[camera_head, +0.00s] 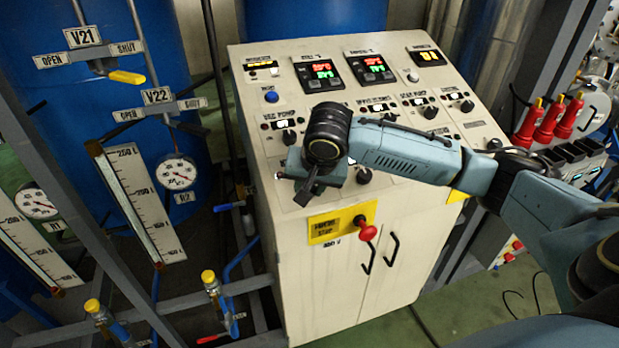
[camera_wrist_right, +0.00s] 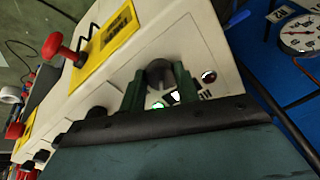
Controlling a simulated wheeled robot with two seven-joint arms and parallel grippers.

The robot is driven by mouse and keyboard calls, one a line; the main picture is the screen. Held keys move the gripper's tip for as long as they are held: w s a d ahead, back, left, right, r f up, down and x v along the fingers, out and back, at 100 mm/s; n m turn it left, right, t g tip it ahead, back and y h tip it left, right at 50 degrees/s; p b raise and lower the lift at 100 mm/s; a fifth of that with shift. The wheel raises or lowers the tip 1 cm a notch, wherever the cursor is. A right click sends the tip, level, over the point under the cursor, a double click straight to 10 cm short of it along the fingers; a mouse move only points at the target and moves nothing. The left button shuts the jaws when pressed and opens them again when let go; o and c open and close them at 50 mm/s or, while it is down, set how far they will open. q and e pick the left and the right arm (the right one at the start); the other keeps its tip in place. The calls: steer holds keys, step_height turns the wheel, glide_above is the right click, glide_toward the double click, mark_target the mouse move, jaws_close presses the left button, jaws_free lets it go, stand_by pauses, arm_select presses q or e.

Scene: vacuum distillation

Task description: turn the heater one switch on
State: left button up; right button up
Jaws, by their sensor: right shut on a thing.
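The control panel (camera_head: 284,92) has a sloped face with several black rotary switches. My right gripper (camera_head: 305,192) is at the lower left of that face, and its wrist hides the switch under it in the head view. In the right wrist view, my right gripper (camera_wrist_right: 160,82) has its two green fingers closed on the sides of a dark rotary knob (camera_wrist_right: 158,70). A lit green indicator shows just beside the knob. The label of this knob cannot be read, so I cannot confirm from lettering that it is heater one. My left gripper is not in view.
A red emergency-stop button (camera_head: 368,233) sticks out below the gripper on a yellow plate (camera_head: 325,228). The vac pump switch (camera_head: 289,136) is just above the gripper. Blue tanks, gauges and valve V22 (camera_head: 157,97) stand to the left.

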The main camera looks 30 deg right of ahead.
steer(key=m, duration=0.4)
steer(key=shift+m, duration=0.4)
stand_by(0.4)
steer(key=o, duration=1)
steer(key=shift+c, duration=0.2)
steer(key=v, duration=1.3)
steer(key=shift+a+r, duration=0.15)
steer(key=shift+r, duration=0.1)
